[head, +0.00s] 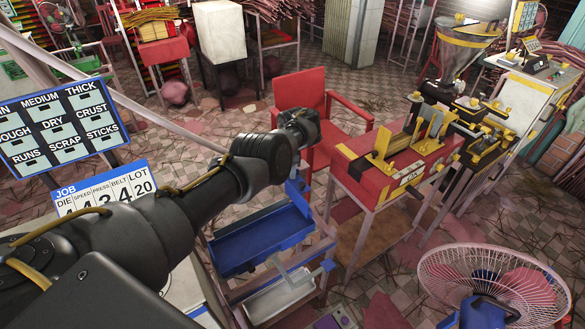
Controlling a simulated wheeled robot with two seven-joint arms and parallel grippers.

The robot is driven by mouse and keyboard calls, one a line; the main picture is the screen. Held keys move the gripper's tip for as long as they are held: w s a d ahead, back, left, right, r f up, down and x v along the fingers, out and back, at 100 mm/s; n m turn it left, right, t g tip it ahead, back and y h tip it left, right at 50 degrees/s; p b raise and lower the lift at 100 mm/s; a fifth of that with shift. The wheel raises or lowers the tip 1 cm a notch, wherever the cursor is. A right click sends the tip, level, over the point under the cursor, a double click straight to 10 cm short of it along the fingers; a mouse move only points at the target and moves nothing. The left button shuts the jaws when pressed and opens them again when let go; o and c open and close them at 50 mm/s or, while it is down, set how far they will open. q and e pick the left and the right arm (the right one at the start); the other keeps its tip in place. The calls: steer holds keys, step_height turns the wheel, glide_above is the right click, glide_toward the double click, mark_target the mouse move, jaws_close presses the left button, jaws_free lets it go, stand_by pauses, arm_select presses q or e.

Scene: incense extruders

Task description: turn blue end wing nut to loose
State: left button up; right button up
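I cannot make out a blue end wing nut for certain. My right gripper is out of view.
A blue tray (262,240) and a metal tray (279,302) sit on the cart below. A red table (368,185) with yellow and black machine parts stands to the right. A fan (493,285) is at bottom right. A red chair (301,92) stands behind. Sign boards (62,128) are at left.

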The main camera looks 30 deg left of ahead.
arm_select(q)
steer(key=shift+w+r, duration=0.1)
steer(key=shift+r, duration=0.45)
step_height(320, 180, up, 10)
steer(key=shift+f, duration=0.15)
stand_by(0.4)
